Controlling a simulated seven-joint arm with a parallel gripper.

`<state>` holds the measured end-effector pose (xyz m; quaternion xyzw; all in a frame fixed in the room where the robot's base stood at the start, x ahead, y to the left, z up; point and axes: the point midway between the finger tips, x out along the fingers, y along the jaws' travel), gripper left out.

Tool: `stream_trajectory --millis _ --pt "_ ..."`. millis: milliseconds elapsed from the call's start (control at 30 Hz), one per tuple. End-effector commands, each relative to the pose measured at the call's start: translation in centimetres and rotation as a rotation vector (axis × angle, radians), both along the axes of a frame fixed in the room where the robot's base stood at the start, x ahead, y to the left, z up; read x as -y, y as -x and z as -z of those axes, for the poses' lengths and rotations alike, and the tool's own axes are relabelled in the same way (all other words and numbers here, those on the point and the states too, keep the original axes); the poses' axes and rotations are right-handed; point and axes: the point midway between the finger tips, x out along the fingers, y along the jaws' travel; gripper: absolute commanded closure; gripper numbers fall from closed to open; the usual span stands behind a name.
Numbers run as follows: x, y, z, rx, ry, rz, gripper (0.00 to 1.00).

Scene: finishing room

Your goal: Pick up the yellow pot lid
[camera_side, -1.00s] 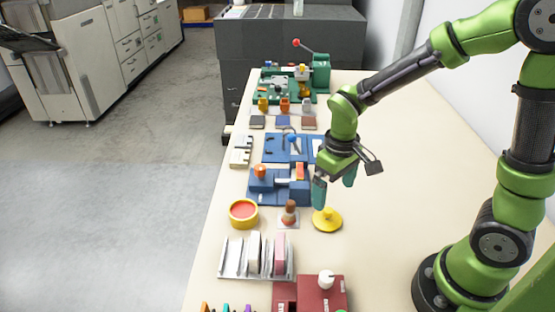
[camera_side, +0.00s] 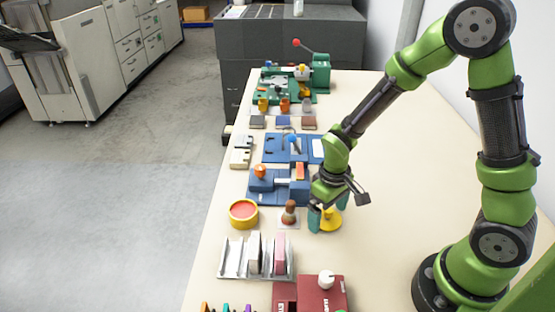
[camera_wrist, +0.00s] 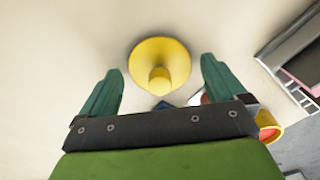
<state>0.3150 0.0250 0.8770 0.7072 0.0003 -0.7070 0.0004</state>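The yellow pot lid (camera_side: 330,219) lies on the cream table with its knob up. In the wrist view the lid (camera_wrist: 160,55) is a yellow disc with its knob toward my gripper. My gripper (camera_side: 327,222) is low over the table at the lid, its green fingers apart. In the wrist view my gripper (camera_wrist: 163,82) is open and empty, and the lid lies ahead between the two fingers. The side view does not clearly show whether a finger touches the lid.
A round yellow container with a red inside (camera_side: 243,213) and a brown stamp-like piece (camera_side: 290,212) stand left of the lid. A metal rack (camera_side: 236,262) and a dark red box (camera_side: 318,295) are nearer the camera. Blue fixtures (camera_side: 266,190) lie beyond. The table right of the lid is clear.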

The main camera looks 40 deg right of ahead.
Motion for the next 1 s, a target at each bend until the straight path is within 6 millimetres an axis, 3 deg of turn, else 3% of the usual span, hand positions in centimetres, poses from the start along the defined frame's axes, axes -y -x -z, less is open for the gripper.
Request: stream_trajectory --millis 33,333,633,1000 --pt "0.0 0.0 0.0 0.000 0.000 0.000 0.11" --pt "0.0 0.0 -0.1 0.000 0.000 0.000 0.54" --pt "0.0 -0.1 -0.8 0.003 0.000 0.000 0.54" --pt "0.0 -0.1 -7.8 0.007 -0.001 0.001 0.54"
